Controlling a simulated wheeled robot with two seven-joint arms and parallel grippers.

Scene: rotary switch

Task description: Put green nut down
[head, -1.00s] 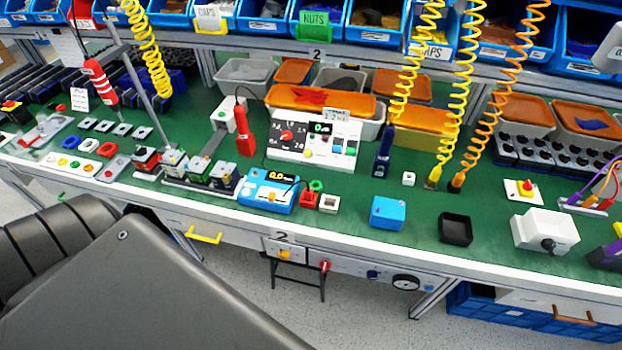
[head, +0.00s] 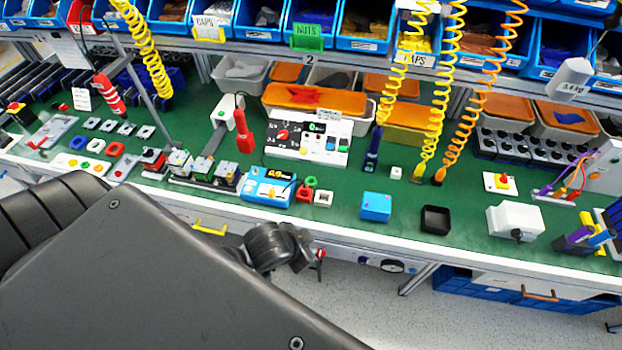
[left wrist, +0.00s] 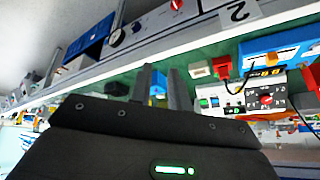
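A small green nut (head: 311,182) lies on the green bench top. It is close to a red block (head: 305,193) and a small white square piece (head: 323,199). My left gripper (head: 285,250) is in front of the bench's front edge, apart from the nut. In the left wrist view, the two dark fingers of this gripper (left wrist: 161,78) stand apart, and I see nothing held between them. A blue patch shows in the gap behind them. I cannot make out the green nut in the wrist view. My right gripper is not in view.
A blue meter (head: 268,186) stands left of the nut. A blue box (head: 376,206), a black tray (head: 436,219) and a white box (head: 515,226) stand to the right along the front. Coiled cords hang above the bench. The green surface between these items is partly clear.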

